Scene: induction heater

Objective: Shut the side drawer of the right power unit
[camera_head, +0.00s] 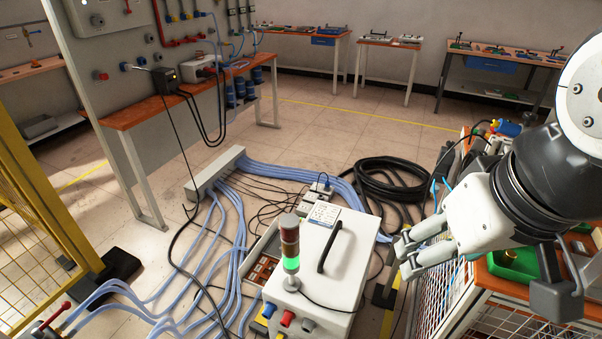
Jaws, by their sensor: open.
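The white power unit (338,262) stands at the lower middle, with a black handle on its top. A signal tower (290,245) with a lit green section stands on its front left corner. The side drawer (263,243) sticks out from the unit's left side, with reddish-brown parts inside; the tower and unit hide some of it. My gripper (402,258) is to the right of the unit, apart from the drawer and on the opposite side. Its fingers are spread and nothing shows between them.
Blue hoses (225,240) and thin black cables cover the floor left of the drawer. A coil of thick black cable (390,180) lies behind the unit. A wire-sided cart (480,295) stands under my arm at right. A yellow mesh fence (40,240) is at left.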

